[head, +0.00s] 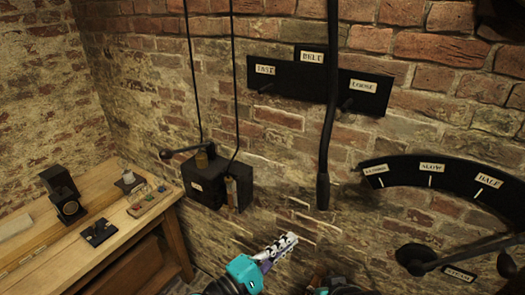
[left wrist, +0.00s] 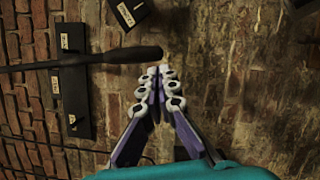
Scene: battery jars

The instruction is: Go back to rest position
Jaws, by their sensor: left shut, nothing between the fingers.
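My left gripper (head: 288,240) reaches up from the bottom middle of the head view, with pale knobbed fingers and a teal wrist. It also shows in the left wrist view (left wrist: 158,78), its fingers closed together at the tips with nothing between them. It is in front of the brick wall, below and left of the hanging black lever (head: 323,188). That lever's handle (left wrist: 135,54) lies just beyond the fingertips in the left wrist view; whether it touches cannot be told. The right gripper's fingers do not show.
A labelled black plate (head: 300,80) and a curved dial (head: 450,170) are on the wall. A black box (head: 200,184) with two jars hangs left of the gripper. A wooden bench (head: 85,262) with small items stands at left. A crank (head: 455,258) is lower right.

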